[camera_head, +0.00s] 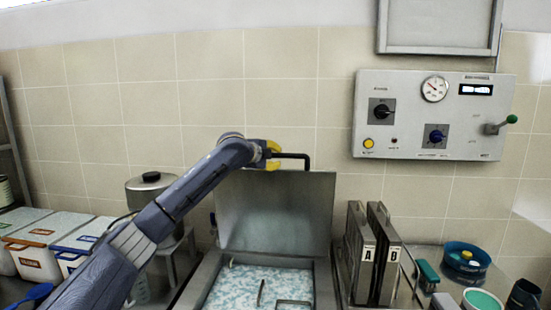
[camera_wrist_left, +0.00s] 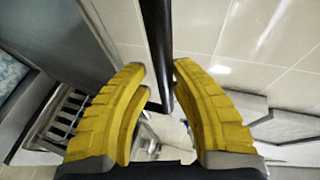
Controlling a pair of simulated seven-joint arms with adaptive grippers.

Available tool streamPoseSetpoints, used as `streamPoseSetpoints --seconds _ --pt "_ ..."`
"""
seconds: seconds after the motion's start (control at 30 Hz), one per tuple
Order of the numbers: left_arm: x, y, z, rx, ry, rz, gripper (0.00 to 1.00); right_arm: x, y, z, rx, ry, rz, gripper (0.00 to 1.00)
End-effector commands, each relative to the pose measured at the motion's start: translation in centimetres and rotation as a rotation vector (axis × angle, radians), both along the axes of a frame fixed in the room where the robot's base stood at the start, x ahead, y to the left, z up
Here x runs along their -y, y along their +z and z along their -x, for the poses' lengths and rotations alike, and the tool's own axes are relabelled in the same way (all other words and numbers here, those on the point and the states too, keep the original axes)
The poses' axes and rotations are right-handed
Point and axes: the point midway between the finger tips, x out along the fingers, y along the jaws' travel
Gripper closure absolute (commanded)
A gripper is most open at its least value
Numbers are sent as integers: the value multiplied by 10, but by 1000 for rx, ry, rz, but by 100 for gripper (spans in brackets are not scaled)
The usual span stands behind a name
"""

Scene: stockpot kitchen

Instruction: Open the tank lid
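The tank lid (camera_head: 275,215) is a flat grey metal plate, standing nearly upright at the back of the tank (camera_head: 322,285). The tank is open and shows pale blue-white speckled contents. The lid's dark bar handle (camera_head: 292,155) is at its top edge and also shows in the left wrist view (camera_wrist_left: 157,45). My left gripper (camera_head: 270,155) has yellow fingers at the handle's left part. My right gripper is not in view.
A control panel (camera_head: 435,115) with knobs and a gauge is on the tiled wall at right. Two upright grey cases marked A (camera_head: 359,255) and B (camera_head: 388,255) stand right of the tank. Lidded bins (camera_head: 38,245) and a metal pot (camera_head: 150,190) are at left.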

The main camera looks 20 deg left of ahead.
Motion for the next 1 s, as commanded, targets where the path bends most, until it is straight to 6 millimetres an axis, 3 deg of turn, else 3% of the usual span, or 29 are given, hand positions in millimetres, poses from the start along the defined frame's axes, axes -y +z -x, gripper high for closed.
streamPoseSetpoints --seconds 0.17,0.57,1.0 --pt "1 0 0 0 -2 1 60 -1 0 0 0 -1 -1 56" --pt "-1 4 9 2 -3 1 60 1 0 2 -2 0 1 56" --pt "-15 22 71 2 -2 -1 60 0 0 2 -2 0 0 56"
